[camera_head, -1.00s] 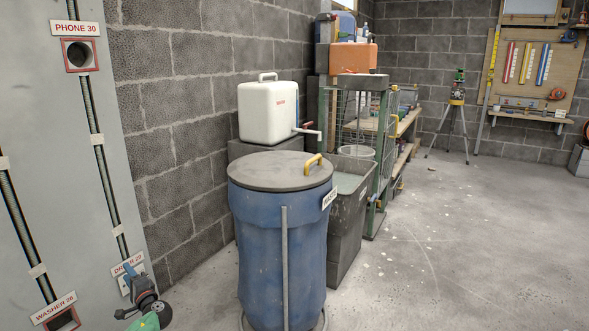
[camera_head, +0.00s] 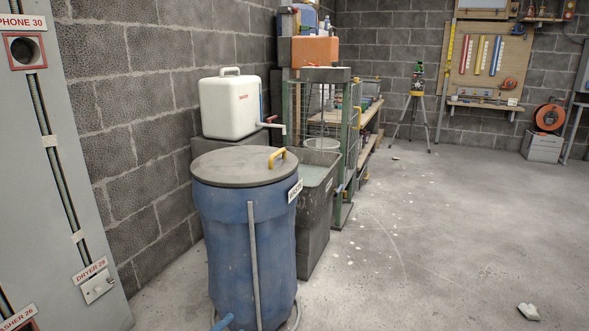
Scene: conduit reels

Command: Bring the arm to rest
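Neither of my grippers shows in the head view now, and no arm of mine can be made out. The grey conduit panel (camera_head: 75,170) stands at the left edge. It carries a PHONE 30 box (camera_head: 23,50) with a red-edged opening, a DRYER 29 outlet (camera_head: 97,286) and part of a WASHER 26 box (camera_head: 22,318) cut off at the bottom corner.
A blue barrel (camera_head: 235,240) with a grey lid stands in front, a grey bin (camera_head: 315,220) behind it. A white water container (camera_head: 229,105) sits by the wall. An orange reel (camera_head: 548,117) rests on a block at right. The floor (camera_head: 440,240) on the right is mostly clear.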

